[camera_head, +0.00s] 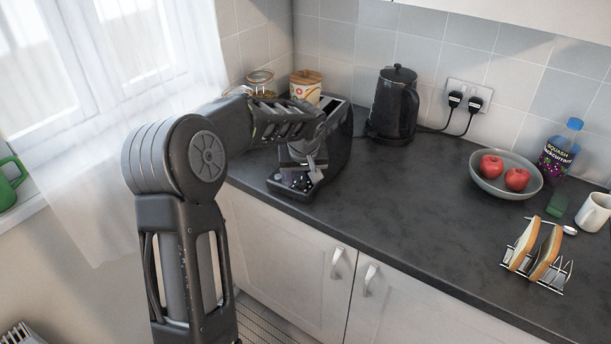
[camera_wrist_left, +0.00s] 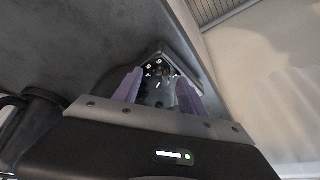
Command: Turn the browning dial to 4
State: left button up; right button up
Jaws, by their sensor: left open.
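The black toaster (camera_head: 338,136) stands on the dark counter, partly hidden behind my left arm. Its front end has a panel with small white marks (camera_head: 303,181). In the left wrist view, the browning dial (camera_wrist_left: 166,73) shows with white numerals around its upper left; its setting is too small to read. My left gripper (camera_head: 306,165) is at this front end, pointing down. In the left wrist view, its two purplish fingers (camera_wrist_left: 158,92) stand apart on either side of the dial; I cannot tell if they touch it. My right gripper is in neither view.
A black kettle (camera_head: 394,105) stands right of the toaster, its cord running to a wall socket (camera_head: 467,97). Jars (camera_head: 306,86) stand behind the toaster. A fruit bowl (camera_head: 505,180), a squash bottle (camera_head: 559,152) and a toast rack (camera_head: 536,262) are further right. The counter's middle is clear.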

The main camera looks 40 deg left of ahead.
pick_arm(q)
jog(key=shift+c, duration=0.4)
grip_shut()
jog(key=shift+m, duration=0.4)
jog(key=shift+a+m+t+h, duration=0.1)
jog(key=shift+m+t+h, duration=0.25)
jog(key=shift+m, duration=0.55)
jog(key=m+h, duration=0.1)
jog(key=m, duration=0.2)
jog(key=shift+a+r, duration=0.1)
jog(key=shift+a+m+t+h, duration=0.15)
jog(key=shift+m+h, duration=0.35)
jog(key=shift+m, duration=0.55)
jog(key=shift+d+m+t+h, duration=0.1)
jog(key=shift+m+h, duration=0.35)
jog(key=shift+m, duration=0.6)
